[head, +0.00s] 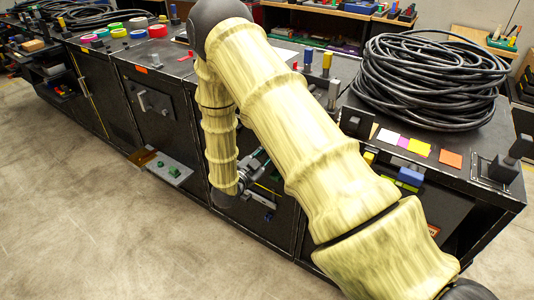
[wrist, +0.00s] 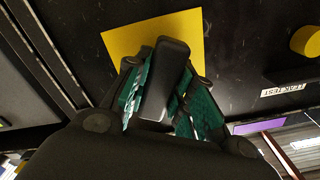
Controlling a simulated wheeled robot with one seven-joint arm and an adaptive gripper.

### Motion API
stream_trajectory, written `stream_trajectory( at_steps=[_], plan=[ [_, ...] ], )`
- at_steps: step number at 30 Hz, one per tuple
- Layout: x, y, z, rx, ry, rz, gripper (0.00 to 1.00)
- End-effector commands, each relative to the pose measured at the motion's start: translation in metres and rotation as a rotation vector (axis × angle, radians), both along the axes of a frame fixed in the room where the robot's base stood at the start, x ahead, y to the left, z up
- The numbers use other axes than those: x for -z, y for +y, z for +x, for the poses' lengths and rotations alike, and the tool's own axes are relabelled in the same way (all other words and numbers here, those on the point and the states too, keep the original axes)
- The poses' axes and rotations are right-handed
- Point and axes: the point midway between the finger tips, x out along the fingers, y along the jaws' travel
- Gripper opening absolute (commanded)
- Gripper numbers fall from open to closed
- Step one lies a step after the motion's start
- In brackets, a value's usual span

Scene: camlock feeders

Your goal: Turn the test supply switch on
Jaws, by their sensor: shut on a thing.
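In the wrist view a black bar-shaped handle (wrist: 165,75) stands out in front of a square yellow plate (wrist: 145,40) on a black panel. I take it for the test supply switch, but I cannot read a label on it. My gripper (wrist: 166,90) has its green-padded fingers on both sides of the handle and is shut on it. The fingers hide the lower part of the plate. In the head view my gripper (head: 258,162) is at the cabinet front, partly behind my arm, and the handle is hidden there.
A round yellow knob (wrist: 306,40) and a white label (wrist: 283,89) are to the right on the panel. In the head view a coil of black cable (head: 430,85) lies on the bench top. A grey shelf with green parts (head: 168,168) juts from the cabinet front. The floor (head: 90,210) in front is clear.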

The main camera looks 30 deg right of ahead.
Motion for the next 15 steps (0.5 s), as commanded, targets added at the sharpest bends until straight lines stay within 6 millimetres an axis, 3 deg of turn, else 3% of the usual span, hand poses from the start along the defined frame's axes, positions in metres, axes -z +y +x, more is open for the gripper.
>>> stream_trajectory(
  at_steps=[15],
  plan=[
    [0.0014,0.0008,-0.0011,-0.001,0.380,-0.154,0.01]
  ],
)
